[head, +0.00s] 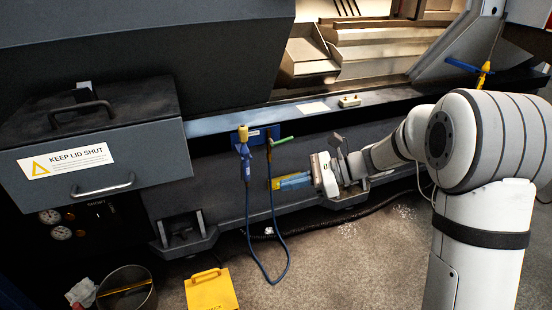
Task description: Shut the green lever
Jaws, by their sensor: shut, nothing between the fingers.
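The green lever (284,140) is a small handle on a valve at the front of the machine, below the sill. It sticks out to the right and slightly up, across the line of the blue hose (274,205) that hangs from the valve. My gripper (279,183) is shut and empty, its fingers pointing left. It is below the lever in the picture and apart from it, close to the right of the hose. Whether the fingertips touch the hose or the machine front behind cannot be told.
A yellow fitting (242,132) stands left of the lever, by a blue plate, at the hose's other end. A grey lidded box (100,150) is at the left. A yellow block (211,289) and a bin (127,290) stand on the floor. A dark cable runs along the machine's foot.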

